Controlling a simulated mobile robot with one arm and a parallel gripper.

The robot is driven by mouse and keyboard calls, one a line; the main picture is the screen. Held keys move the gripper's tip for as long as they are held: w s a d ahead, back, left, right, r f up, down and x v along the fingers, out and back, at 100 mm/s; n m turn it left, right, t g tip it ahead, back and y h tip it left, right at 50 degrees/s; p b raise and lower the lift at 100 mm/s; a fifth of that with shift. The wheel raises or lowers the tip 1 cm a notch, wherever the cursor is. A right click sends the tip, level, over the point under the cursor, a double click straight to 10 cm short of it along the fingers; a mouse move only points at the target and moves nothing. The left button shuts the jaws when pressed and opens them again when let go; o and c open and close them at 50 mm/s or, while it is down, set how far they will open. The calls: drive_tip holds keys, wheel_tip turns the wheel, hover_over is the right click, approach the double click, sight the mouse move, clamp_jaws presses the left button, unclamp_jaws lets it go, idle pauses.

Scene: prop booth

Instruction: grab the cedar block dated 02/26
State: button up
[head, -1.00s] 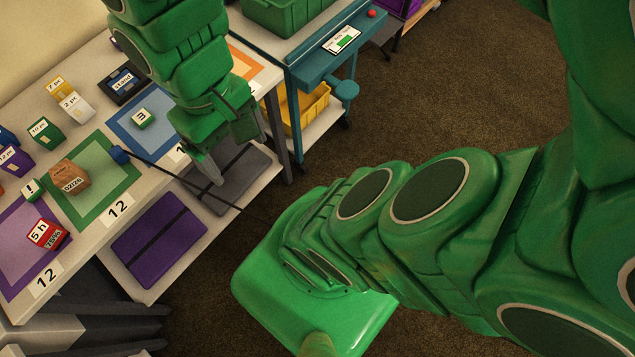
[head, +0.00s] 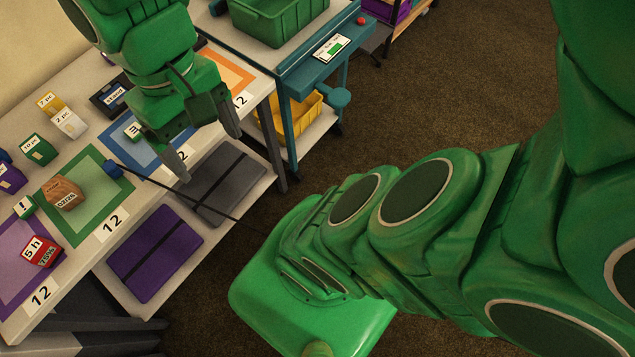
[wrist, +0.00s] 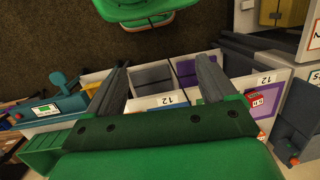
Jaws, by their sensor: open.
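The cedar block (head: 62,193) is a small brown wooden block on the green-bordered square (head: 112,187) of the white table in the head view. Its front label seems to read 02/26. My gripper (head: 205,143) hangs to the right of the block, near the blue square and the table's front edge. Its two fingers are apart with nothing between them. The gripper also shows in the wrist view (wrist: 162,64), fingers spread. I cannot make out the cedar block in the wrist view, where my gripper body covers much of the table.
A red block (head: 40,252) marked 5 h is on the purple square, with a small "!" block (head: 23,208) near the cedar block. Several coloured blocks line the back. A teal cart (head: 290,80) stands right.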

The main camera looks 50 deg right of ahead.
drive_tip(key=w+a+m+y, duration=0.4)
drive_tip(key=w+a, duration=0.5)
drive_tip(key=w, duration=0.1)
drive_tip(key=m+t+y, duration=0.4)
drive_tip(key=m+y, duration=0.4)
drive_tip(key=m, duration=0.8)
hover_over(63, 181)
drive_tip(key=d, duration=0.3)
drive_tip(key=f, duration=2.5)
drive_tip(key=shift+s+a+f, duration=0.1)
drive_tip(key=shift+s+a, duration=0.05)
drive_tip(key=shift+s, duration=0.05)
drive_tip(key=shift+f, duration=0.45)
drive_tip(key=shift+a+f, duration=0.1)
drive_tip(key=shift+a, duration=0.05)
drive_tip(key=shift+x, duration=3.75)
drive_tip(key=shift+w, duration=0.15)
